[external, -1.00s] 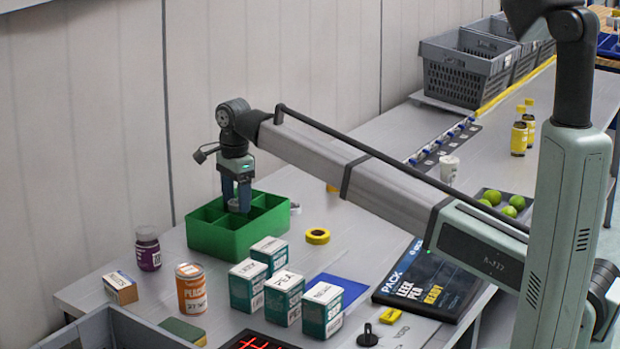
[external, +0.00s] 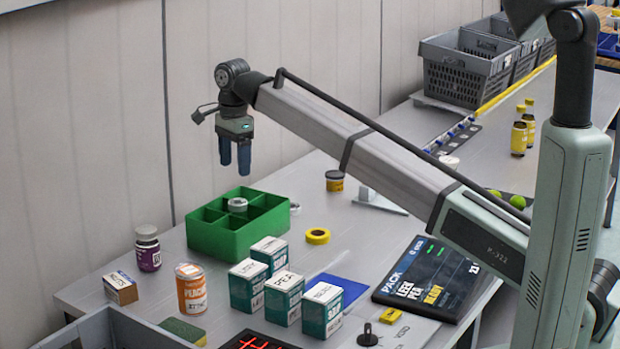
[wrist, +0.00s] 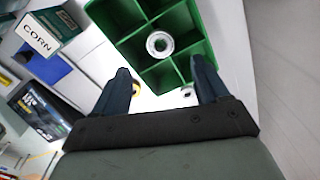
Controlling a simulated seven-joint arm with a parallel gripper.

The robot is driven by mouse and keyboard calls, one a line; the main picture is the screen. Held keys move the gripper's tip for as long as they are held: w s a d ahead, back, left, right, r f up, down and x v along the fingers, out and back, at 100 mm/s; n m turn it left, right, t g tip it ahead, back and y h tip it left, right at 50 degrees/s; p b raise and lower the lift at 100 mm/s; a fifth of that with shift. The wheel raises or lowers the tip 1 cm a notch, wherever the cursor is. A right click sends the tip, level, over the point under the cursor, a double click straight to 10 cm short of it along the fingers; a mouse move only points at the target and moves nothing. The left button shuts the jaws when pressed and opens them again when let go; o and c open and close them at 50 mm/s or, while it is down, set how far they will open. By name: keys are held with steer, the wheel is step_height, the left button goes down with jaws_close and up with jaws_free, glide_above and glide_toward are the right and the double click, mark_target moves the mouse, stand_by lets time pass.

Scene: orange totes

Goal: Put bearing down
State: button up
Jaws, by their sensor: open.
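The bearing (external: 237,205), a small silvery ring, sits at the green divided box (external: 216,240). In the wrist view the bearing (wrist: 160,44) appears at the middle of the box (wrist: 112,22), where the dividers meet; it seems to rest on top of them rather than down in one compartment. My gripper (external: 234,168) is open and empty, pointing down above the bearing with a clear gap. In the wrist view my fingers (wrist: 160,70) are spread apart with nothing between them.
Several green-and-white boxes (external: 284,298), an orange can (external: 190,289) and a purple-labelled jar (external: 148,250) stand close to the green box. A yellow tape roll (external: 317,236) lies to its right. A dark tablet (external: 425,280) lies farther right.

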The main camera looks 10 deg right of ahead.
steer(key=shift+r, duration=1.45)
steer(key=shift+o, duration=0.4)
